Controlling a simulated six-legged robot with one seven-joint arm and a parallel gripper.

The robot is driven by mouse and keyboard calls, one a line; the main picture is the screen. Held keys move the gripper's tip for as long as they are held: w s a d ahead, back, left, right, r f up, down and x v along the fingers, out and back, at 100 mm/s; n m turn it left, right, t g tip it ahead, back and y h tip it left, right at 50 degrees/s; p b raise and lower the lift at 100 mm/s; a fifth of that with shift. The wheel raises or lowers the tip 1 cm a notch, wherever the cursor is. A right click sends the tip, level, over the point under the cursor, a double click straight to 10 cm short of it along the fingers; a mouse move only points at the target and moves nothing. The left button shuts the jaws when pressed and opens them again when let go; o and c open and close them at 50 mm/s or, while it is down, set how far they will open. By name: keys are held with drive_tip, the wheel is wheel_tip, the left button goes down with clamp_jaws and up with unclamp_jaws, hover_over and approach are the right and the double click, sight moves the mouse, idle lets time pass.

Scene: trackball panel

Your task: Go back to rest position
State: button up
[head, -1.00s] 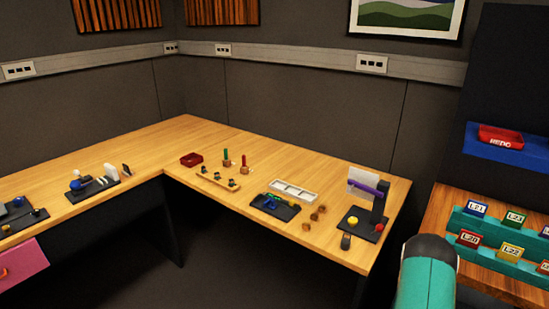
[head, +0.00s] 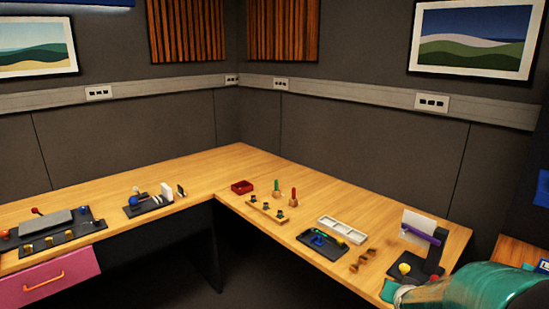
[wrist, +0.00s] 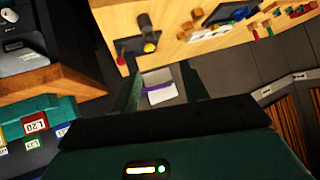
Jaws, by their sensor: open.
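My gripper (wrist: 161,72) shows in the wrist view with its two dark green fingers spread apart. Nothing is held between them. Beyond the gap a white sheet with a purple bar (wrist: 160,89) shows, apart from the fingers. In the head view my teal arm reaches in from the lower right corner, and my gripper cannot be made out there. A dark panel with a blue ball (head: 134,201) sits on the left part of the wooden desk (head: 330,208).
The purple-barred stand (head: 436,243) is close to my arm. A white tray (head: 341,229), a dark tray (head: 322,243) and a red bin (head: 242,187) stand on the desk. A pink drawer (head: 52,277) is at the lower left. The desk corner is clear.

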drive_tip(key=s+a+r+n+g+y, duration=0.2)
drive_tip(key=s+a+r+n+y, duration=0.15)
drive_tip(key=s+a+r, duration=0.75)
drive_tip(key=s+a+n+g, duration=0.1)
drive_tip(key=s+a, duration=0.2)
drive_tip(key=s, duration=0.2)
drive_tip(key=s+a+r+n+g, duration=0.1)
drive_tip(key=s+a+n, duration=0.1)
drive_tip(key=s+a, duration=0.2)
drive_tip(key=s, duration=0.2)
drive_tip(key=shift+s+r, duration=0.2)
drive_tip(key=shift+s, duration=0.1)
